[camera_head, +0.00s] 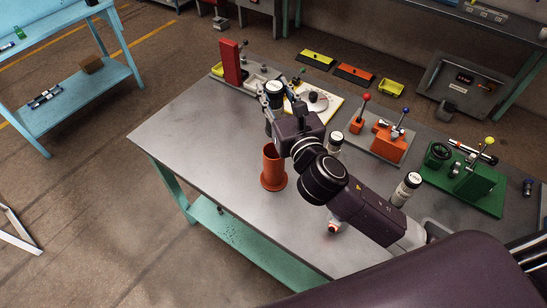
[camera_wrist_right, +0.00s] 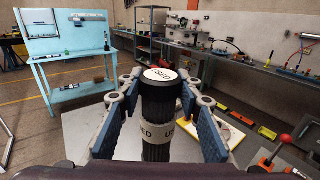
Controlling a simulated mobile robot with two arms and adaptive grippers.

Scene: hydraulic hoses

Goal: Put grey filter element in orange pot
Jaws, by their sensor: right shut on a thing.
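The orange pot (camera_head: 272,168), an upright open-topped cylinder on a wider base, stands on the grey table near its left front part. My right gripper (camera_head: 272,98) is beyond the pot in the head view, shut on the grey filter element (camera_head: 274,88). In the right wrist view the filter element (camera_wrist_right: 160,88) stands upright between the blue finger pads. It is dark grey with a pale band and a pale top cap, both marked "USED". The gripper hides much of it in the head view. My left gripper is not in view.
White filter elements (camera_head: 406,188) (camera_head: 335,142) stand to the right. A white-and-yellow board (camera_head: 326,115) lies behind the gripper; an orange fixture (camera_head: 388,142) and green fixture (camera_head: 480,190) stand at right. A red block (camera_head: 231,62) is at back left. The table's left front is clear.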

